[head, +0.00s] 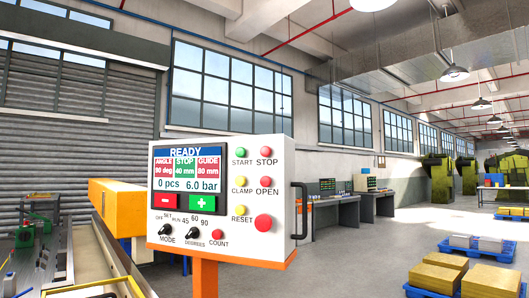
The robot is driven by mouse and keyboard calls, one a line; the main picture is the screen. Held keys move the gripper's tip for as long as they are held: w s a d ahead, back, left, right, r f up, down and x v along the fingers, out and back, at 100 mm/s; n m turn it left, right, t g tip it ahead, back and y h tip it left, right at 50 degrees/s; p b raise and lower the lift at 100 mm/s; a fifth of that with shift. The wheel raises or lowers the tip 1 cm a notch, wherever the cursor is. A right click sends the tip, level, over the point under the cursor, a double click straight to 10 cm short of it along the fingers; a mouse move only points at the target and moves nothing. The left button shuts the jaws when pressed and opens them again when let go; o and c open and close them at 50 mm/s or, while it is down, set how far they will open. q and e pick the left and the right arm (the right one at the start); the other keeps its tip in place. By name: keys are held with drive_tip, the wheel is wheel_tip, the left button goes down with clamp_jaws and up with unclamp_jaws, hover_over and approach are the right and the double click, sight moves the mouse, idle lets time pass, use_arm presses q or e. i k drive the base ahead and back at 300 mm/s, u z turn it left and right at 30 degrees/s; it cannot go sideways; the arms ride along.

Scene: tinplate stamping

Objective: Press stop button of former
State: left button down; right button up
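The white control panel (222,200) stands on an orange post in the middle of the head view, facing me at an angle. The stop button (266,151) is a small red round button at its upper right, with the label STOP. A green START button (240,152) is to its left. Below are a yellow CLAMP button (239,182), a red OPEN button (264,182) and a yellow RESET button (238,210). A larger red button (263,223) is at the lower right. The screen (188,178) reads READY and 0 pcs. Neither gripper is in view.
A black handle (299,210) sticks out at the panel's right side. The machine with an orange housing (112,207) and long metal bed is at the left. Blue pallets with yellowish stacks (436,279) stand at the lower right. The grey floor between panel and pallets is clear.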

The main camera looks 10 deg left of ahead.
sight(266, 151)
drive_tip(key=z, duration=0.55)
drive_tip(key=k, duration=0.65)
drive_tip(key=z, duration=0.8)
drive_tip(key=i, duration=0.75)
drive_tip(key=u, duration=0.6)
drive_tip(key=i, duration=0.65)
drive_tip(key=u, duration=0.6)
